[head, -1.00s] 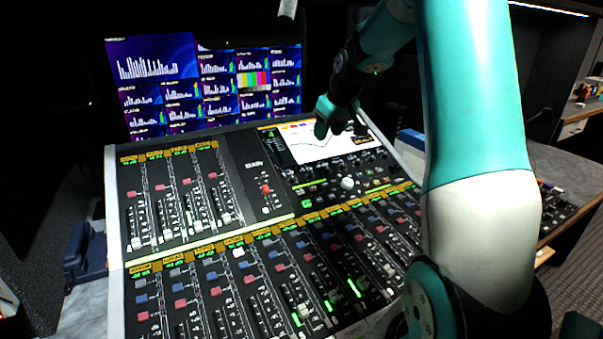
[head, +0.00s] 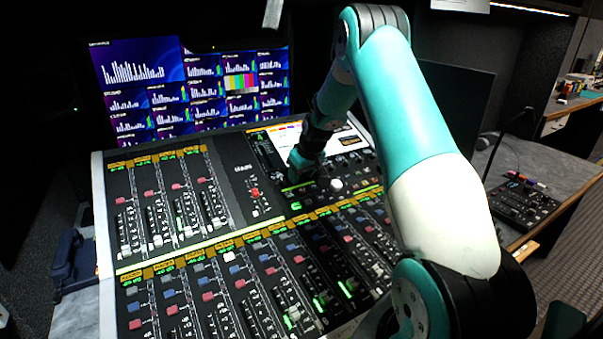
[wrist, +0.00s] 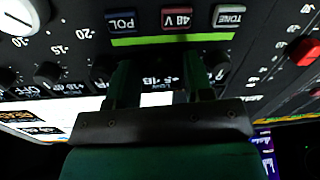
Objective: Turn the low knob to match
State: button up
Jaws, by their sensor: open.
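My gripper (head: 302,165) is low over the upper middle of the mixing console (head: 97,190), below its white screen. In the wrist view my gripper (wrist: 157,78) has its two green fingers apart, close to the panel. A printed label that seems to read LOW and part of a dB scale show between the fingers. I cannot make out the low knob itself or its pointer; the fingers and palm hide part of this row. Dark knobs stand in the same row, one (wrist: 46,73) well left of the fingers. Nothing is visibly held.
POL (wrist: 121,21), 48V (wrist: 177,17) and TONE (wrist: 229,15) buttons lie beyond the fingertips. A large white knob (head: 336,184) stands right of my gripper. Faders fill the console's front. A monitor wall (head: 190,85) stands behind, and a small control box (head: 524,203) sits at right.

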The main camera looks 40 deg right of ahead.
grip_shut()
jog(key=shift+m, duration=0.4)
jog(key=shift+m, duration=2.4)
grip_release()
